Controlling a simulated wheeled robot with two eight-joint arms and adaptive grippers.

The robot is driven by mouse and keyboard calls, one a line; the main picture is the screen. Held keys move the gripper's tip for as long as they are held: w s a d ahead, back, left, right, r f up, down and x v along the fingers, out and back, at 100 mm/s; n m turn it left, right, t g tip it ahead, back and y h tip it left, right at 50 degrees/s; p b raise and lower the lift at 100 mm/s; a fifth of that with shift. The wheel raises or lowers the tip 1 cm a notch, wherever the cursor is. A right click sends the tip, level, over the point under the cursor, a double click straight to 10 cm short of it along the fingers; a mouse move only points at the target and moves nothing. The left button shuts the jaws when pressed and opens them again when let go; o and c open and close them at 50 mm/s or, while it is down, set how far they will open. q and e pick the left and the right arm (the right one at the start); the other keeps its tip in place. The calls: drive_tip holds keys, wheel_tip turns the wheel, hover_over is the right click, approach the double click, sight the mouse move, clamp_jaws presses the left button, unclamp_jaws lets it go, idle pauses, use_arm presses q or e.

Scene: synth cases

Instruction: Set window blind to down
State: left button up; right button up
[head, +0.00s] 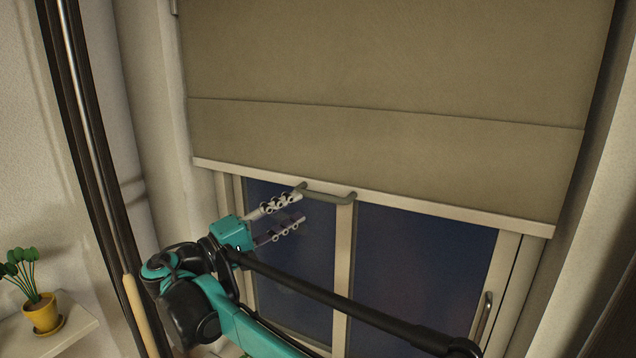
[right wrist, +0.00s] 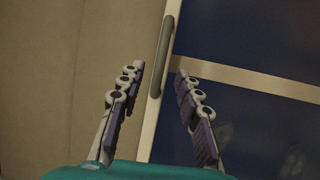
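The window blind (head: 390,90) is a beige fabric shade covering the upper part of the window, with a pale bottom rail (head: 430,209). A small grey-green bar handle (head: 327,196) is fixed to the rail; it also shows in the right wrist view (right wrist: 161,55). My right gripper (head: 300,206) is open and empty, just left of and slightly below the handle. In the right wrist view its two fingers (right wrist: 158,70) are spread apart, with the handle ahead between their tips. I cannot tell any contact. My left gripper is not in view.
The window glass (head: 420,275) below the blind is dark, with a pale frame and a window handle (head: 483,318) at lower right. A potted plant (head: 42,312) stands on a white ledge at lower left. A dark vertical pole (head: 90,150) stands left of my arm.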

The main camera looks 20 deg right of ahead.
sight(315, 198)
drive_tip(key=p+x, duration=0.1)
drive_tip(key=x, duration=0.6)
drive_tip(key=shift+d, duration=0.35)
drive_tip(key=shift+c, duration=0.2)
drive_tip(key=shift+f, duration=0.1)
clamp_jaws()
